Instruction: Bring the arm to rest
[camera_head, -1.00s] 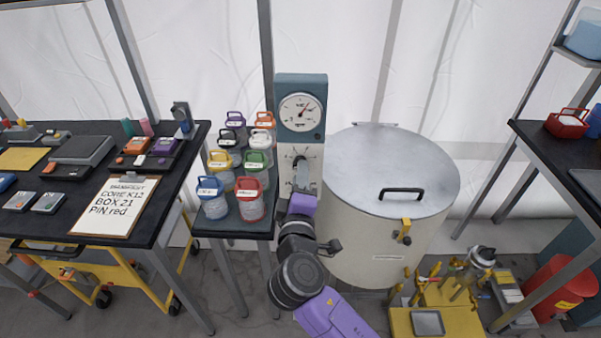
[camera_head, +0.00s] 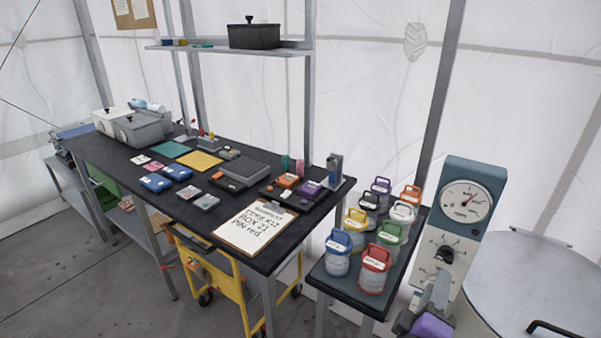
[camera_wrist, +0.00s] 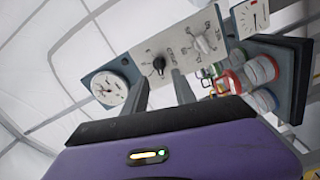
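My gripper (camera_head: 436,290) shows at the lower right of the head view, just below the dial panel's knob, with its purple body cut off by the bottom edge. In the wrist view, its two grey fingers (camera_wrist: 162,92) stand apart with nothing between them. My gripper is open and empty. A dark knob (camera_wrist: 158,65) on the panel shows beyond the gap, apart from the fingers. The rest of my arm is out of view.
The gauge panel (camera_head: 472,180) stands beside a big metal drum (camera_head: 530,280). A small stand (camera_head: 335,288) holds several colour-lidded jars. A long black table (camera_head: 330,200) with a clipboard (camera_head: 256,225) is at the left. Floor at lower left is clear.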

